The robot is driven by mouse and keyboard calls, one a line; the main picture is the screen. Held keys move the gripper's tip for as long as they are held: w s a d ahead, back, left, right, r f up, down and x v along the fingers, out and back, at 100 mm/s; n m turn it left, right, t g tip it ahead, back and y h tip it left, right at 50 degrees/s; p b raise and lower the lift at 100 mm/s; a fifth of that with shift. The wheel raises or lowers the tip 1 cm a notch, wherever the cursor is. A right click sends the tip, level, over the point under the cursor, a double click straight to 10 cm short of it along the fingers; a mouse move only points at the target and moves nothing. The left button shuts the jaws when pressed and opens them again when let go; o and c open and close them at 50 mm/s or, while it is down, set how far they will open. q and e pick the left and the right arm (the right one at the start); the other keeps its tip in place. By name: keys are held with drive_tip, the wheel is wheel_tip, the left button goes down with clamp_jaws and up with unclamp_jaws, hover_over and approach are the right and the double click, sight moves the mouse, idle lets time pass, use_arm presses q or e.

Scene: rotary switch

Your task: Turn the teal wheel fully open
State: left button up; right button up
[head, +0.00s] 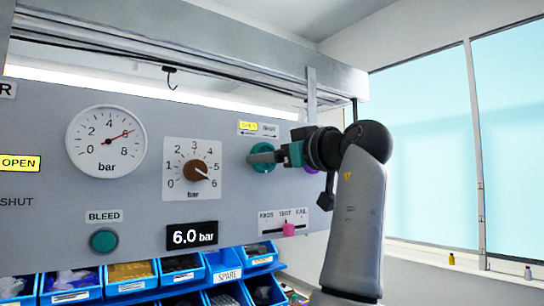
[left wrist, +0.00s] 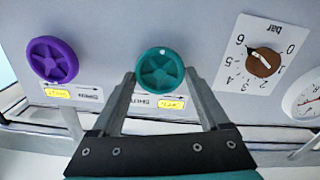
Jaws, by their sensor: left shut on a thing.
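The teal wheel (head: 264,166) is on the grey panel, under a label plate (head: 258,128) reading OPEN, in yellow, and SHUT. My left gripper (head: 262,157) reaches it from the right and is shut on it. In the left wrist view, upside down, my left gripper's fingers (left wrist: 165,88) lie on both sides of the teal wheel (left wrist: 160,70). A small white mark shows on the wheel's upper rim there. My right gripper is in neither view.
A purple wheel (left wrist: 52,60) is beside the teal one, mostly hidden behind my gripper in the head view. A brown knob (head: 195,170), a gauge (head: 104,142), a 6.0 bar display (head: 192,236) and a pink slider (head: 289,229) are nearby. Blue bins (head: 130,280) stand below.

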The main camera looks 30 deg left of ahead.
use_arm(q)
drive_tip(key=shift+f, duration=0.15)
drive_tip(key=o, duration=1.2)
drive_tip(key=shift+o, duration=0.2)
drive_tip(key=shift+d, duration=0.15)
drive_tip(key=b+v, duration=0.4)
drive_tip(key=v, duration=1.1)
drive_tip(key=shift+s, duration=0.1)
